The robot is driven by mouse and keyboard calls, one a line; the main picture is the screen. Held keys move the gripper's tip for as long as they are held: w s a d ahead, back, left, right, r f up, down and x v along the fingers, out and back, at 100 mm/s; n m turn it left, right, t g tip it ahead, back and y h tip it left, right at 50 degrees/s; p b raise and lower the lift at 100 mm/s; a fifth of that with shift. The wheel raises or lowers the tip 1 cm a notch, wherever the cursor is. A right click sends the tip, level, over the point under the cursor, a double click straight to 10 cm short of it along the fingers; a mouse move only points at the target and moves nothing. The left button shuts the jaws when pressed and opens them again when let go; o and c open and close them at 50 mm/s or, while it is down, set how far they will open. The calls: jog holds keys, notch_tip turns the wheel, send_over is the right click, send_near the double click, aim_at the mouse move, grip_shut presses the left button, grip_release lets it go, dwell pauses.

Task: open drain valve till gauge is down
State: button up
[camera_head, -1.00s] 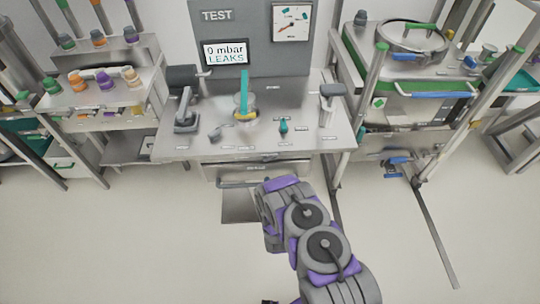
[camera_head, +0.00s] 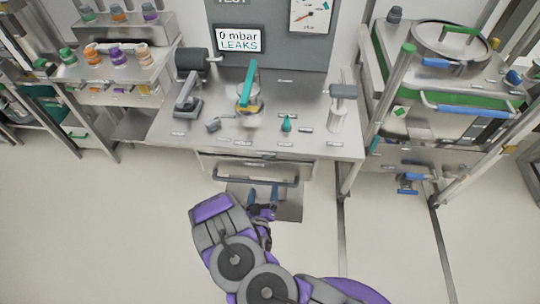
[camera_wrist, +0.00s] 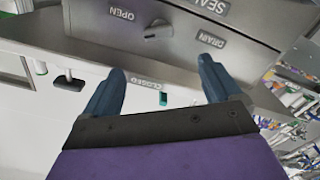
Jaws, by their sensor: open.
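In the wrist view, a small grey valve lever (camera_wrist: 158,31) sits on a grey metal panel (camera_wrist: 85,18) between labels reading OPEN (camera_wrist: 122,14) and DRAIN (camera_wrist: 211,38). A CLOSED label (camera_wrist: 175,80) shows below it. My gripper (camera_wrist: 160,68) is open and empty. Its two blue fingers point toward the panel, with the lever ahead of and between them, apart from it. In the head view my gripper (camera_head: 263,194) is in front of the bench's drawer front. The round-dial gauge (camera_head: 312,14) on the back panel is cut off at the top; its red needle is too small to read.
A screen (camera_head: 239,39) reads "0 mbar LEAKS". The steel bench (camera_head: 310,145) carries a teal-handled device (camera_head: 247,85), a teal knob (camera_head: 287,124) and clamps. A drawer handle (camera_head: 247,176) lies close to my gripper. Shelves (camera_head: 100,92) stand left, a lidded unit (camera_head: 455,85) right. Floor is clear.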

jog(key=w, duration=0.2)
send_near(269, 158)
jog(key=w+d, duration=0.1)
jog(key=w, duration=0.4)
jog(key=w+a, duration=0.1)
jog(key=w, duration=0.3)
jog(key=shift+w+a+f+b, duration=0.15)
jog(key=shift+w+a+b, duration=0.15)
jog(key=shift+w, duration=0.1)
jog(key=shift+w+d, duration=0.2)
jog(key=shift+w, duration=0.15)
jog(key=shift+w+d, duration=0.3)
jog(key=shift+d, duration=0.2)
jog(key=shift+a, duration=0.55)
jog(key=c, duration=0.3)
jog(key=shift+s+d, duration=0.1)
jog(key=shift+d, duration=0.2)
jog(key=c, duration=0.7)
